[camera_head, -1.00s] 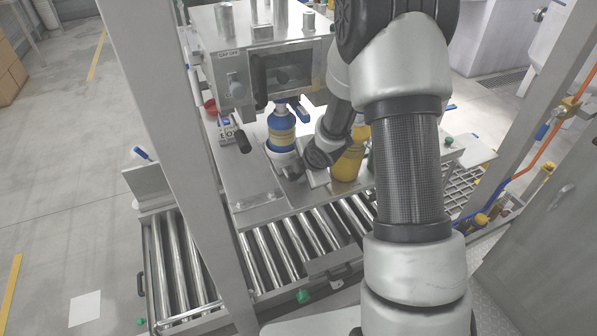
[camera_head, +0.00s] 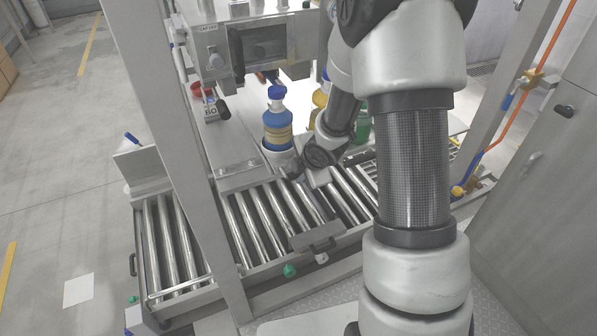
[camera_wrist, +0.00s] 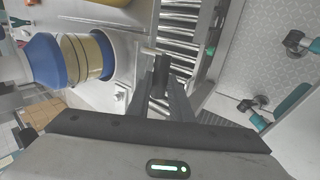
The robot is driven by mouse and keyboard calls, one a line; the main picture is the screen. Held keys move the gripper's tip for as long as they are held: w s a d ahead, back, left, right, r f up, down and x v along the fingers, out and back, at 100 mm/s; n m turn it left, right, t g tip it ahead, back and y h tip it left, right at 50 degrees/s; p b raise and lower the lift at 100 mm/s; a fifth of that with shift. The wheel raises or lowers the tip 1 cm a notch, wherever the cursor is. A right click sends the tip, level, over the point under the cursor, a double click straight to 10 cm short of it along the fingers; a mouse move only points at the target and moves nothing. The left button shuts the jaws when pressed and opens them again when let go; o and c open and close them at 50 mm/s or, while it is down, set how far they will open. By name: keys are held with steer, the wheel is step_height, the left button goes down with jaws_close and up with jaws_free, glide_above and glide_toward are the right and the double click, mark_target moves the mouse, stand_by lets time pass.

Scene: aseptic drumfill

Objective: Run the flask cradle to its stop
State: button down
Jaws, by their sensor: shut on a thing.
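A blue flask (camera_head: 277,128) with a blue cap and a yellow band stands upright in a white, round cradle (camera_head: 281,158). The cradle is at the front of the steel bench top, close to the rollers. In the wrist view the flask (camera_wrist: 62,58) lies across the upper left, its base inside the pale cradle cup (camera_wrist: 128,38). My gripper (camera_wrist: 161,75) is beside the cradle, its fingers shut on a small dark part that looks like the cradle's handle. In the head view my gripper (camera_head: 291,171) is small and partly hidden by my wrist. The cradle's stop cannot be made out.
A steel box with a window (camera_head: 262,45) stands behind the flask. A roller conveyor (camera_head: 262,222) runs along the front of the bench. A yellow bottle (camera_head: 320,97) and a green one (camera_head: 363,126) are partly hidden behind my arm. A steel post (camera_head: 180,150) stands at left.

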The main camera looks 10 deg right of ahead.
steer(key=shift+s, duration=0.2)
steer(key=c, duration=1.6)
jaws_free()
steer(key=p+v, duration=0.8)
steer(key=v, duration=0.9)
steer(key=shift+s+d+r+p, duration=0.1)
steer(key=shift+s+r+p, duration=0.05)
steer(key=shift+p, duration=0.25)
